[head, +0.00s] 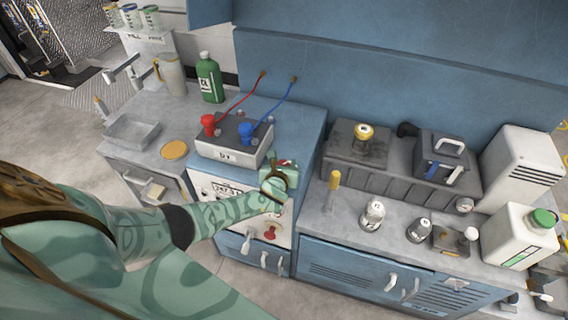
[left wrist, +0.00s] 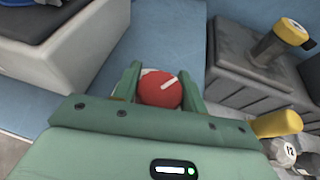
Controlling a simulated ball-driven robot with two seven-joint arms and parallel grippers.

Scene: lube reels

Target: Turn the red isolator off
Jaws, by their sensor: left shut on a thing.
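The red isolator (left wrist: 160,90) is a round red knob with a white mark, seen in the left wrist view. My left gripper (left wrist: 158,84) has its two green fingers on either side of the knob and is shut on it. The white mark runs slantwise, up to the right. In the head view my left gripper (head: 281,164) is at the right front edge of the blue-topped cabinet, and the isolator is mostly hidden by it. My right gripper is not in view.
A grey box with a red plug (head: 208,122) and a blue plug (head: 246,130) stands behind my gripper. Another red knob (head: 271,232) is lower on the white panel. A yellow-topped post (head: 334,180) stands on the grey bench to the right, close to the gripper.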

